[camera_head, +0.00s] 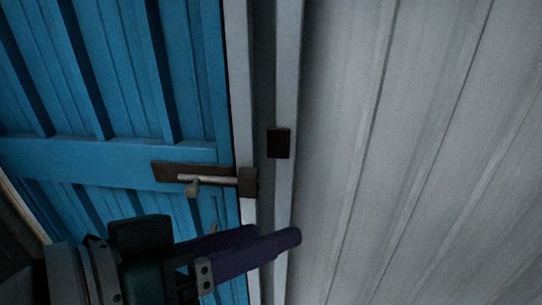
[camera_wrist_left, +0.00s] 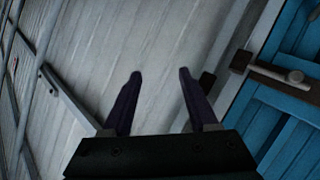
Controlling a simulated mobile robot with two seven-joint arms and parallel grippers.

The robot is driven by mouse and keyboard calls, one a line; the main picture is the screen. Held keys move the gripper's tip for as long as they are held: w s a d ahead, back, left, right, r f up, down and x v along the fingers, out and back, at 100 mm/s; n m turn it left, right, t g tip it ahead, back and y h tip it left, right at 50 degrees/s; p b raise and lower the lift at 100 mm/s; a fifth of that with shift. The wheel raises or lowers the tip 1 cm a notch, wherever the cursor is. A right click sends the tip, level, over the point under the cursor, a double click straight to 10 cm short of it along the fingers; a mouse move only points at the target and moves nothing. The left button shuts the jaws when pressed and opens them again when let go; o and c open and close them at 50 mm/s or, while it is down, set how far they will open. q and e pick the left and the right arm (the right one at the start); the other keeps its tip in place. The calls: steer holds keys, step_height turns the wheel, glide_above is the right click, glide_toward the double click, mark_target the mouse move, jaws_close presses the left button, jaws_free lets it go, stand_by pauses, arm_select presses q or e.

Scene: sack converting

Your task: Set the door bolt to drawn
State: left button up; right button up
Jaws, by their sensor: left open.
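The door bolt (camera_head: 208,180) is a pale grey rod with a stubby knob (camera_head: 193,188), on a dark brown backplate (camera_head: 166,172) fixed to the blue door. Its right end meets a dark brown block (camera_head: 248,182) at the door's edge. I cannot tell how far it runs inside. In the left wrist view the bolt (camera_wrist_left: 274,72), its knob (camera_wrist_left: 296,77) and the block (camera_wrist_left: 240,62) show at the upper right. My left gripper (camera_head: 280,238) has dark purple fingers and is below and right of the bolt, not touching it. It is open and empty in the left wrist view (camera_wrist_left: 160,74).
The blue ribbed door (camera_head: 85,155) fills the left. A pale frame post (camera_head: 288,80) carries a separate dark plate (camera_head: 279,142). A grey ribbed wall (camera_head: 420,150) fills the right. A slanting rail (camera_wrist_left: 72,98) shows at left in the wrist view.

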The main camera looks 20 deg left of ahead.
arm_select(q)
steer(key=w+a+f+n+t+y+b, duration=0.3)
steer(key=w+a+f+n+t+b, duration=0.1)
steer(key=w+a+f+n+b, duration=0.15)
steer(key=n+t+y+b, duration=0.1)
steer(key=n+y+b, duration=0.4)
steer(key=n+y, duration=0.3)
glide_toward(193, 189)
steer(key=w+f, duration=0.1)
steer(key=f, duration=0.1)
steer(key=x, duration=0.6)
steer(key=r+x, duration=0.1)
steer(key=x, duration=0.3)
steer(key=shift+a, duration=0.4)
arm_select(e)
step_height(193, 189, down, 13)
steer(key=shift+w, duration=0.45)
arm_select(q)
steer(key=shift+c, duration=0.2)
jaws_close()
arm_select(e)
steer(key=shift+d, duration=0.1)
